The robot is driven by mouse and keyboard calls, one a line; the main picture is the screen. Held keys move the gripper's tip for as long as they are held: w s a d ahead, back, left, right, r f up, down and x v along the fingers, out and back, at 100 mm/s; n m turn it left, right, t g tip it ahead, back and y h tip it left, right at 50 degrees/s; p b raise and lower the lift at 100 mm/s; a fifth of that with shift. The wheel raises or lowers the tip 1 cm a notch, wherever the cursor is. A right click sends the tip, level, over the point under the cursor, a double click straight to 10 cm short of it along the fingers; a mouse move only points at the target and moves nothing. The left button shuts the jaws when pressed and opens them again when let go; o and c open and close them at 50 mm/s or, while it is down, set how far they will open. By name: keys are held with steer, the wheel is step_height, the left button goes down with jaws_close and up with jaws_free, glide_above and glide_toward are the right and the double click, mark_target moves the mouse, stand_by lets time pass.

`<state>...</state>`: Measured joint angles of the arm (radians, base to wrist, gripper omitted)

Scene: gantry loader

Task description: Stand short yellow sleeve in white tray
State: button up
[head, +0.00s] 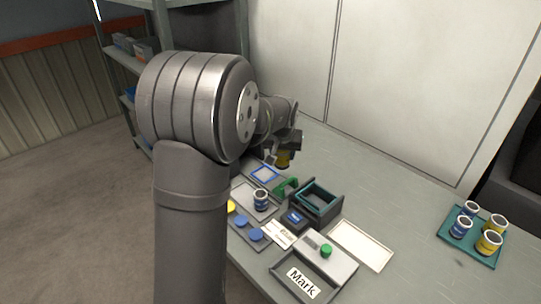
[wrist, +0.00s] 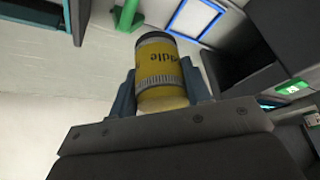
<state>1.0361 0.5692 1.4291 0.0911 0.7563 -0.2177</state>
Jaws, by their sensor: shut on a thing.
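My gripper (head: 287,150) is shut on a short yellow sleeve (head: 282,160) and holds it in the air above the back of the table. In the wrist view the sleeve (wrist: 162,72) sits between the two fingers (wrist: 160,90), with a dark band at its far end, a grey ribbed band and partly readable lettering. The white tray (head: 361,245) lies flat and empty on the table, in front and to the right of my gripper in the head view. I cannot make out the tray for sure in the wrist view.
A teal tray (head: 459,251) at the right holds blue and yellow sleeves.

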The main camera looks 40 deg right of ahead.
steer(key=s+f+m+g+h, duration=0.1)
steer(key=s+m, duration=0.2)
steer(key=s, duration=1.1)
steer(key=s+f+m+g, duration=0.1)
steer(key=s+f+m, duration=0.15)
steer(key=s, duration=1.05)
steer(key=shift+m, duration=0.25)
steer(key=shift+a+f, duration=0.2)
steer(key=shift+f, duration=1.15)
steer(key=shift+a+f, duration=0.2)
steer(key=shift+f, duration=1.1)
steer(key=shift+f, duration=0.2)
steer(key=o, duration=1.6)
steer(key=shift+c, duration=0.2)
